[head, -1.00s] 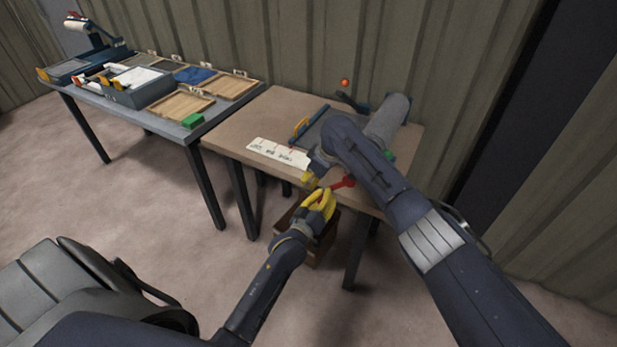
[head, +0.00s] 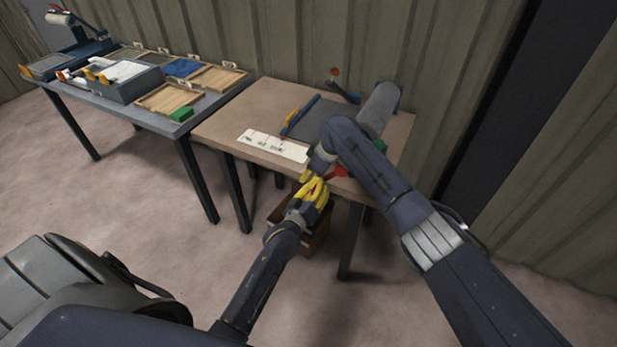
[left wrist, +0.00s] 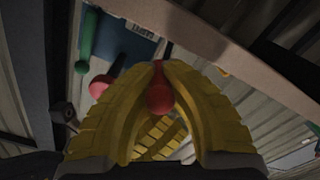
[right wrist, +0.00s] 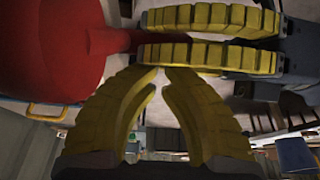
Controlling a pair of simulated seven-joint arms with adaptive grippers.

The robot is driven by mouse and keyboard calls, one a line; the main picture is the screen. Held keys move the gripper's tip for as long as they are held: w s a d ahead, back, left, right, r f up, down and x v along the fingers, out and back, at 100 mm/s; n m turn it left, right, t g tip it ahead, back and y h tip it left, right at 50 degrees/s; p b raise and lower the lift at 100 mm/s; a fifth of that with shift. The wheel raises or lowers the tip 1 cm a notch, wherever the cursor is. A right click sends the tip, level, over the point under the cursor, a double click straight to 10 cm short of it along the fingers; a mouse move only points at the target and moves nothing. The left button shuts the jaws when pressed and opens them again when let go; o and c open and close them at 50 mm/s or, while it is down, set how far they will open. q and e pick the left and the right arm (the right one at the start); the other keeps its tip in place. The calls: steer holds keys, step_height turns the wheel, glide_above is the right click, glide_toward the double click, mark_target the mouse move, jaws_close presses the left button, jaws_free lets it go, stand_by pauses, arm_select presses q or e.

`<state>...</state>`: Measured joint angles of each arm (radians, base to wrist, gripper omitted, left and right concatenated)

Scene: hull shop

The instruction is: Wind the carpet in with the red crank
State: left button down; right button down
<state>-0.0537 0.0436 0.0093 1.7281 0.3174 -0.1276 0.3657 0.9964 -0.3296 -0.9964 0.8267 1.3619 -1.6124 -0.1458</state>
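The red crank (head: 338,172) is at the near edge of the brown table, partly hidden by my grippers. In the left wrist view, my left gripper (left wrist: 160,66) is shut around its red knob (left wrist: 159,98). My right gripper (right wrist: 161,68) has its fingertips together just beside the left gripper's fingers, with nothing seen between them. A large red part fills the upper left of the right wrist view. The grey carpet roll (head: 378,108) lies at the table's right. A flat dark grey stretch (head: 318,122) reaches left to a blue bar with a yellow handle (head: 292,117).
A white marked strip (head: 270,146) lies at the table's front. A brown crate (head: 312,243) sits below.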

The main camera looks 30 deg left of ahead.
arm_select(q)
steer(key=shift+a+r, duration=0.1)
steer(key=shift+r, duration=0.1)
arm_select(e)
steer(key=shift+w+d+f, duration=0.1)
steer(key=shift+d+f, duration=0.25)
steer(key=shift+f, duration=0.05)
arm_select(q)
steer(key=c, duration=1.7)
jaws_free()
steer(key=o, duration=0.5)
steer(key=shift+c, duration=0.2)
arm_select(e)
steer(key=shift+r, duration=0.1)
arm_select(q)
steer(key=shift+f, duration=0.1)
